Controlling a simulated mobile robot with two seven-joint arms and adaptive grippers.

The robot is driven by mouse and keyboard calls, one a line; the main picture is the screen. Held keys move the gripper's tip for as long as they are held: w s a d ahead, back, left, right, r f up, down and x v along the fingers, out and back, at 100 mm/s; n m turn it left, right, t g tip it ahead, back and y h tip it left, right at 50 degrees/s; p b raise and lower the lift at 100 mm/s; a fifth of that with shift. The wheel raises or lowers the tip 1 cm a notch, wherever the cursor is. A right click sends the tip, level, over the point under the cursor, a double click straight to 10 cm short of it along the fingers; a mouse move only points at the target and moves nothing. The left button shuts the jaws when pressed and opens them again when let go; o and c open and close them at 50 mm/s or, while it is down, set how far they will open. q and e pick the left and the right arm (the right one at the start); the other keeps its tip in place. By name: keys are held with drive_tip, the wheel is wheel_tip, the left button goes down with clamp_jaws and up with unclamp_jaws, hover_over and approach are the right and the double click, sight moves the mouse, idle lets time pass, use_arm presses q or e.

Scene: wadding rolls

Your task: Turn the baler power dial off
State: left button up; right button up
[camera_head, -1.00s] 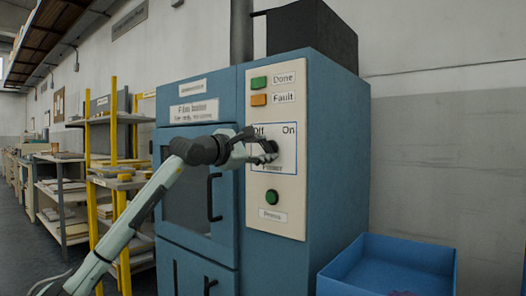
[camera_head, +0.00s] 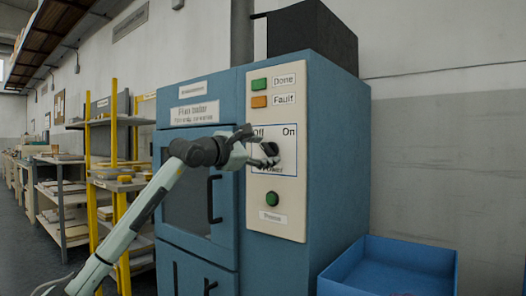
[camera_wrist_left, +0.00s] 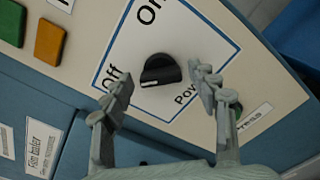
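The power dial (camera_head: 270,148) is a black knob on the cream control panel of the blue film baler (camera_head: 300,150), below the "Off" and "On" labels. In the left wrist view the dial (camera_wrist_left: 160,70) shows whole, with a small white mark on its edge at the "Off" label side. My left gripper (camera_head: 264,156) is just in front of the dial. In the wrist view its fingers (camera_wrist_left: 163,88) are spread apart, one on each side below the dial, with nothing between them. Whether a fingertip touches the panel I cannot tell. My right gripper is not in view.
A green "Done" light (camera_head: 259,83) and an orange "Fault" light (camera_head: 259,101) sit above the dial, a green button (camera_head: 272,199) below. The baler door handle (camera_head: 213,199) is left of the panel. A blue bin (camera_head: 388,270) stands at right, yellow-posted shelves (camera_head: 116,150) at left.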

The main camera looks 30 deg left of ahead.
use_arm(q)
drive_tip(key=shift+s, duration=0.15)
drive_tip(key=s, duration=1.1)
drive_tip(key=shift+s+a, duration=0.35)
drive_tip(key=shift+a, duration=0.05)
